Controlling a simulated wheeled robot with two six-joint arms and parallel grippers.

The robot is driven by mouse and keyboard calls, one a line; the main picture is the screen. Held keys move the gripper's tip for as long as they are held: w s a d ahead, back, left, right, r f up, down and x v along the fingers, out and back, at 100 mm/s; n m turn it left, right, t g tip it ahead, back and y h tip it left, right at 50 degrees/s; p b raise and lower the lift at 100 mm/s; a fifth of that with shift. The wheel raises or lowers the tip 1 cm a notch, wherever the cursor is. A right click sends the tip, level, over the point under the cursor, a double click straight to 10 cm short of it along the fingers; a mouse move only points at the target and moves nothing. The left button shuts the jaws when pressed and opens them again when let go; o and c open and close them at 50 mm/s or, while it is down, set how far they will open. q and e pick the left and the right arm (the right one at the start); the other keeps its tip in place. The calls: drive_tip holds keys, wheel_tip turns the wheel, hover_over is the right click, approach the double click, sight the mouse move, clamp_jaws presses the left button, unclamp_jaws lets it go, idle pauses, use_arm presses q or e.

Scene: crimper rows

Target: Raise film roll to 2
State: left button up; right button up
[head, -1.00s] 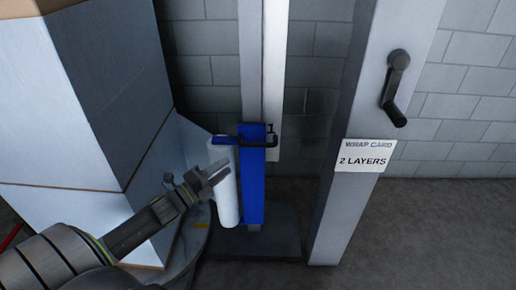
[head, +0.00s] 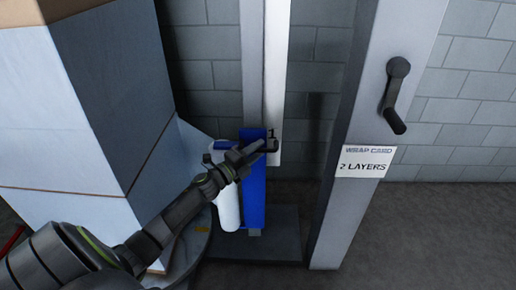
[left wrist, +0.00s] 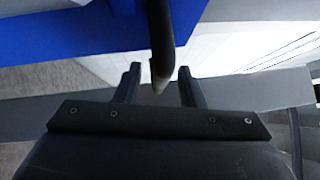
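The white film roll (head: 228,207) stands upright on the left side of the blue carriage (head: 254,200) on a grey mast (head: 252,60). A black handle sticks out from the carriage top; it also shows in the left wrist view (left wrist: 160,45). A white scale strip (head: 273,90) beside the mast shows a "1" near carriage-top height. My left gripper (head: 262,148) is at the handle. In the left wrist view its fingers (left wrist: 160,87) are apart, with the handle's end between them and gaps on both sides. My arm hides part of the roll's top. My right gripper is not in view.
A tall wrapped load (head: 95,150) stands close on the left, on a round turntable. A grey post (head: 345,200) on the right carries a dark crank (head: 394,95) and a card (head: 365,162) reading "WRAP CARD 2 LAYERS". A block wall is behind.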

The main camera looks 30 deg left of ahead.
use_arm(q)
drive_tip(key=shift+w+d, duration=0.15)
drive_tip(key=shift+w, duration=0.25)
drive_tip(key=shift+c, duration=0.2)
clamp_jaws()
drive_tip(key=shift+r, duration=0.25)
